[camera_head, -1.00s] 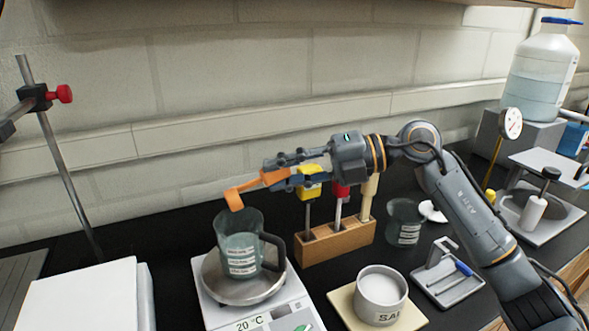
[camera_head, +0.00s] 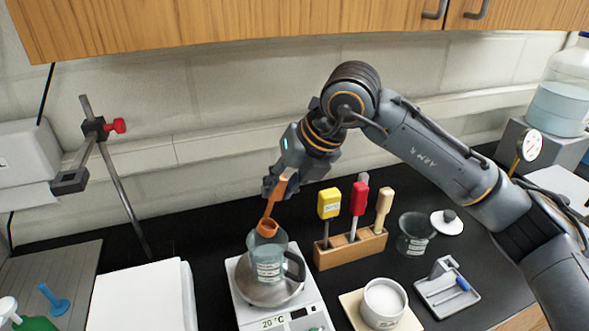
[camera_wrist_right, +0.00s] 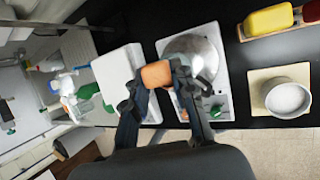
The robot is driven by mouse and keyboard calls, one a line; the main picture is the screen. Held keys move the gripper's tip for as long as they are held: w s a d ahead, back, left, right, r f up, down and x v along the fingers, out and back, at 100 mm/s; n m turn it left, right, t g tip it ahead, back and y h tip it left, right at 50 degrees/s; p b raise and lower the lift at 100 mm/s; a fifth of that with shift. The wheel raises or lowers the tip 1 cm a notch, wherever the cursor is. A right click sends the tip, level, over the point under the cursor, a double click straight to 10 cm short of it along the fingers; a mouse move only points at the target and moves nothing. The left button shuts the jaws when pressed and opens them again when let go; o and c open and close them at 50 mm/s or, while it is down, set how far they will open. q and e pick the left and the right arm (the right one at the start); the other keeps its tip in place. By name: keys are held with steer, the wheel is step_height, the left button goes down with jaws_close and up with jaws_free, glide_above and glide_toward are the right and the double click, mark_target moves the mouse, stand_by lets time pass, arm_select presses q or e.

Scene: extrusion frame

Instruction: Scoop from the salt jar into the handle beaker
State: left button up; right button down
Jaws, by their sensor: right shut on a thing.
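My right gripper (camera_head: 279,187) is shut on the handle of an orange scoop (camera_head: 276,200). The scoop slants steeply, its bowl low at the mouth of the handle beaker. Whether the bowl touches the rim or holds salt I cannot tell. The handle beaker (camera_head: 268,268), clear with white labels and a dark handle, stands upright on the round pan of a balance (camera_head: 250,313). The white salt jar (camera_head: 383,308) stands open on a beige tile, with white salt inside. In the right wrist view the scoop (camera_wrist_right: 157,74) shows between the fingers. My left gripper is out of view.
A wooden block (camera_head: 350,248) with yellow, red and cream-handled tools stands right of the beaker. Behind the jar are another beaker (camera_head: 414,236) and a white lid (camera_head: 447,223). A stand with a clamp (camera_head: 97,128) rises at left. A wooden cabinet (camera_head: 250,25) hangs above.

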steer(key=a+h, duration=0.1)
steer(key=a+r+h, duration=0.1)
steer(key=s+a+t+h, duration=0.1)
steer(key=shift+a+r+n+h, duration=0.2)
steer(key=shift+a+n+h, duration=0.05)
steer(key=shift+n+h, duration=0.15)
step_height(320, 180, up, 3)
steer(key=shift+r+p, duration=0.1)
steer(key=shift+p, duration=0.35)
steer(key=shift+d, duration=0.2)
